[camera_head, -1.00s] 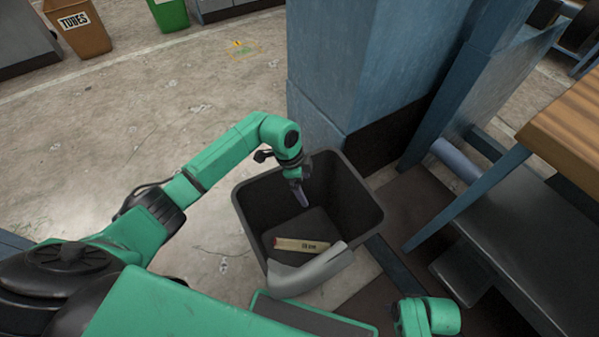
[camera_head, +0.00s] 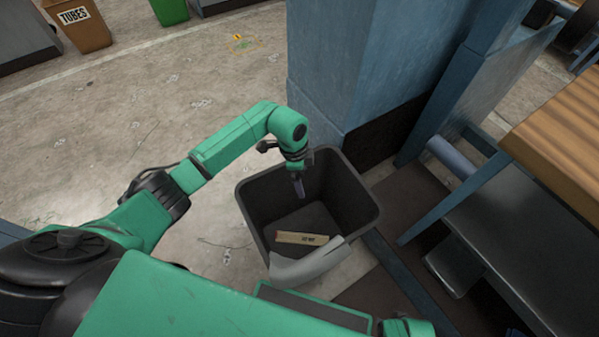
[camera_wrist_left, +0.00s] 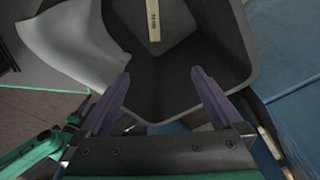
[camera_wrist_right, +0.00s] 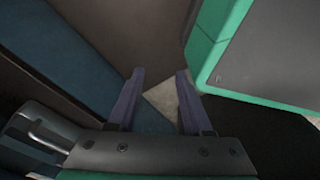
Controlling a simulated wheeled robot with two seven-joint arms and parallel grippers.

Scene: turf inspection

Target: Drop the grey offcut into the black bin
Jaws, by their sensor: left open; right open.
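The black bin (camera_head: 350,185) stands on the floor, open at the top. The grey offcut (camera_head: 312,264), a pale curved piece, lies over the bin's near rim, partly outside it. It also shows draped over the rim in the left wrist view (camera_wrist_left: 65,42). My left gripper (camera_head: 299,189) is over the bin opening, apart from the offcut. Its two fingers are spread and empty in the left wrist view (camera_wrist_left: 160,74). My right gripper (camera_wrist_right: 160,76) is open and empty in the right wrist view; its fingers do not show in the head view.
A labelled tan strip (camera_head: 301,238) lies inside the bin. A blue column (camera_head: 350,70) rises right behind the bin. A wooden-topped bench (camera_head: 560,135) stands at the right. Brown (camera_head: 78,27) and green (camera_head: 170,10) bins are far left. Floor left of the bin is clear.

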